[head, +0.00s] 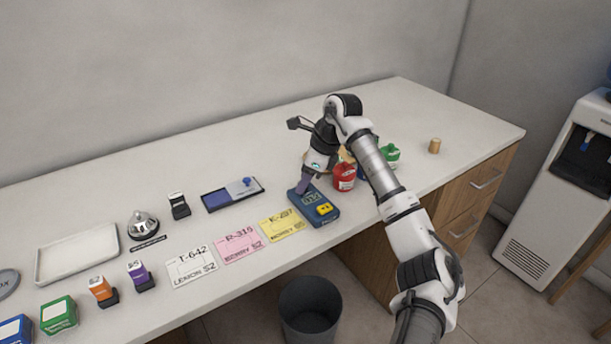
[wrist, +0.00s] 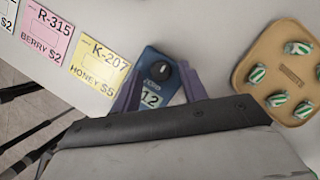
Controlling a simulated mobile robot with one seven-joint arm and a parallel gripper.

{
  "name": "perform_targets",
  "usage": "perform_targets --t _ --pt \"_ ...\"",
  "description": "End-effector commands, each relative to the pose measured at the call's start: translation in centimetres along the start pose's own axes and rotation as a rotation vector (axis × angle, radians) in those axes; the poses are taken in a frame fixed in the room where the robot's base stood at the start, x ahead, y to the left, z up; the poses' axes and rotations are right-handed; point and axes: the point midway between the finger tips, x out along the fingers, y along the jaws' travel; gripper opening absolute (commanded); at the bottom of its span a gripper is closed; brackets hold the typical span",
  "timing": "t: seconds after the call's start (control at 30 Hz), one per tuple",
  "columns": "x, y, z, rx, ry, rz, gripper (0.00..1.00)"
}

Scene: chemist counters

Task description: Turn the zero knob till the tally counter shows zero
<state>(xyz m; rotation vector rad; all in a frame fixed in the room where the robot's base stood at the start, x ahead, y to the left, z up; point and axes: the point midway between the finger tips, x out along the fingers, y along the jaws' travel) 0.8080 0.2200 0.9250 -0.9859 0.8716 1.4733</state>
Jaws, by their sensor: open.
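My gripper (head: 304,186) points down over the knob end, hiding the knob in the head view. In the wrist view my gripper (wrist: 160,68) is open, one purple finger on each side of the knob, with gaps showing. Contact cannot be told.
Yellow (head: 283,226), pink (head: 241,244) and white (head: 191,267) cards lie left of the counter. A red jar (head: 343,178) stands close on its right, a green one (head: 391,156) behind. A tan tray (wrist: 285,38) holds several striped sweets. A bin (head: 310,311) stands below.

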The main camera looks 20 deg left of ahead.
Motion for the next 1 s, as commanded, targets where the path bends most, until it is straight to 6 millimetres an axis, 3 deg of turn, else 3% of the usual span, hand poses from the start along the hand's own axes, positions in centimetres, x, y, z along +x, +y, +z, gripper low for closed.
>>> perform_targets --t 0.23,0.57,1.0 --pt "0.09 0.01 0.0 0.0 0.0 0.0 0.42" --pt "0.06 0.01 0.0 0.0 -0.001 0.001 0.0" --pt "0.26 0.1 -0.17 0.091 0.0 -0.038 0.0"
